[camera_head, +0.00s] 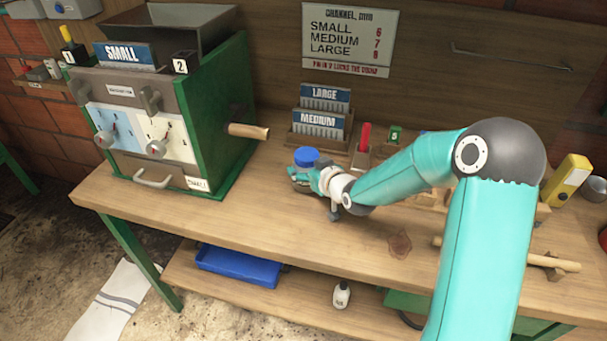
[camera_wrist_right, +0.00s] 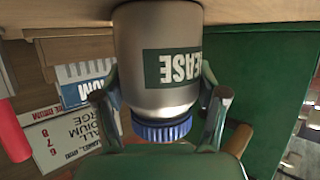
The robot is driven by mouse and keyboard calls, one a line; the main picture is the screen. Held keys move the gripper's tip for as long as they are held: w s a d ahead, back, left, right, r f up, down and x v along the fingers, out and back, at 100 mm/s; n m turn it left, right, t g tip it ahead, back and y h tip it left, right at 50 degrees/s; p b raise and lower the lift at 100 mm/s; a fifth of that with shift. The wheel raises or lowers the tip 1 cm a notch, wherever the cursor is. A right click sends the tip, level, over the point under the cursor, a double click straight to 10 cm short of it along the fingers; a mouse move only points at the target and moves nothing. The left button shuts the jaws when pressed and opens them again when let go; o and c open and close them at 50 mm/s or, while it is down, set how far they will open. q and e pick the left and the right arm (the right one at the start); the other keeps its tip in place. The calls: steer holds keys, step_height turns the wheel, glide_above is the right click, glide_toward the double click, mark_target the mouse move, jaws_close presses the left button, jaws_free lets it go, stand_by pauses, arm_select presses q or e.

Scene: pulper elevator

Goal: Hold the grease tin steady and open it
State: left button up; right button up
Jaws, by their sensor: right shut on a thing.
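The grease tin shows in the right wrist view (camera_wrist_right: 155,40), upside down in the picture, as a grey can with a dark green label reading GREASE and a blue ribbed lid (camera_wrist_right: 162,130). In the head view its blue lid (camera_head: 306,156) shows above my right gripper (camera_head: 302,178), which hides most of the body. The tin looks upright on the bench, with the lid on. My right gripper is shut on the tin, one finger on each side of its body. My left gripper is not in view.
The green pulper (camera_head: 220,115) stands to the left, its wooden handle (camera_head: 248,131) jutting towards the tin. Behind are the MEDIUM and LARGE plates (camera_head: 318,122) in a rack, and a red-handled item (camera_head: 363,140). The bench front (camera_head: 245,215) is clear.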

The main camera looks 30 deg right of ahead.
steer(key=shift+r, duration=0.15)
step_height(320, 180, up, 20)
steer(key=p, duration=0.3)
stand_by(0.4)
steer(key=o, duration=0.8)
steer(key=c, duration=1)
steer(key=shift+c, duration=0.3)
